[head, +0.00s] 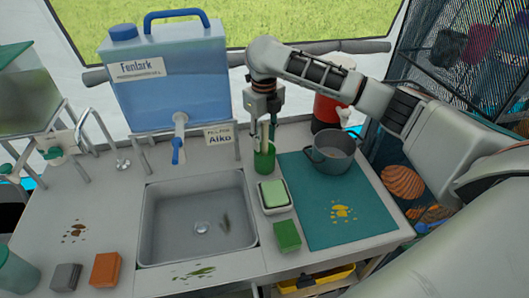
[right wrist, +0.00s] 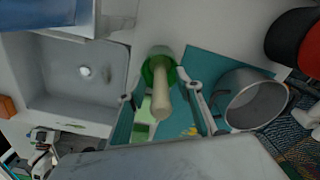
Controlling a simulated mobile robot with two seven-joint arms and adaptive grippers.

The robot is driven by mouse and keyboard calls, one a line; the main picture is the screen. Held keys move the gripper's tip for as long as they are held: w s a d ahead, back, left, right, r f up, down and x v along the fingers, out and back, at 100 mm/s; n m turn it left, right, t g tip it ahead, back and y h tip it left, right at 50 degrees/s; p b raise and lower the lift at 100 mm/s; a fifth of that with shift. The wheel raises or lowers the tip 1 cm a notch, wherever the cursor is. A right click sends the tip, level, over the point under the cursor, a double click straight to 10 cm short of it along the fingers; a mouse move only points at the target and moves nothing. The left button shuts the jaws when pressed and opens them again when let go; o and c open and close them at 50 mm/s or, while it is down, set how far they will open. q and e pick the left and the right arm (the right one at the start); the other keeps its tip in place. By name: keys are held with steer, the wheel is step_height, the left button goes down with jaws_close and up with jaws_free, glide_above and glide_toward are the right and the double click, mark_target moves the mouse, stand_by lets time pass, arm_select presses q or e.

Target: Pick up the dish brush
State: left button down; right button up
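The dish brush stands upright in a green cup (head: 264,160) behind the soap dish, its pale handle (head: 264,132) pointing up. In the right wrist view the handle (right wrist: 161,97) points toward the camera out of the green cup (right wrist: 148,70). My right gripper (head: 263,112) points down over the cup. Its fingers (right wrist: 162,98) are apart, one on each side of the handle, with gaps visible. The brush's lower end is hidden in the cup. A grey-white mechanical shape (right wrist: 42,142), possibly my left gripper, is small at the lower left of the wrist view.
The sink (head: 200,218) is left of the cup. A soap dish (head: 274,196) and green sponge (head: 287,236) are in front. A grey pot (head: 332,152) stands on the stained teal mat (head: 310,215). A blue water tank (head: 170,75) stands behind the sink.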

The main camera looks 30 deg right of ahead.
steer(key=shift+f, duration=0.55)
jaws_close()
steer(key=shift+r, duration=0.15)
